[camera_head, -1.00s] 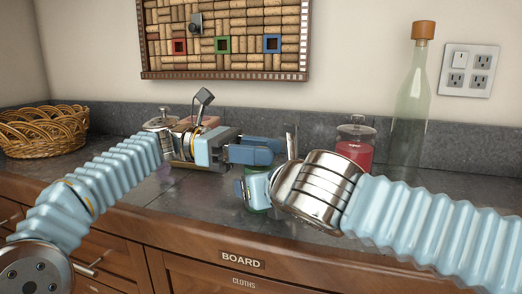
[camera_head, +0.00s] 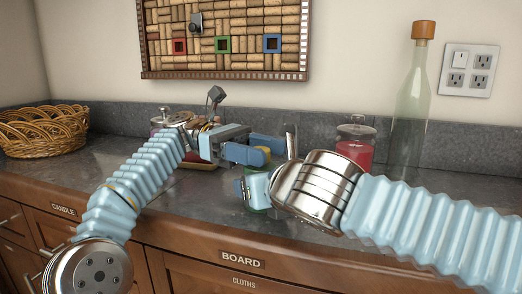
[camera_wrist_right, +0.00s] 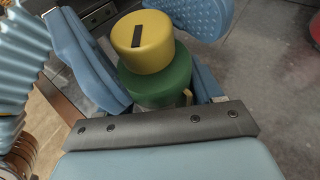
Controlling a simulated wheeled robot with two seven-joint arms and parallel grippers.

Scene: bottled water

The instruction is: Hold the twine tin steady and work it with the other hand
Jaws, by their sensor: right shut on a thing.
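The twine tin (camera_wrist_right: 165,85) is a green cylinder with a yellow round top (camera_wrist_right: 142,42) bearing a black mark. In the wrist view a dimpled blue finger pad lies beside the yellow top, with a gap between.
A wicker basket (camera_head: 42,130) stands at the far left. A red-filled glass jar (camera_head: 355,150) and a tall corked bottle (camera_head: 411,105) stand at the back right. Items on a tray are partly hidden behind my left arm. The counter's front edge is close.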

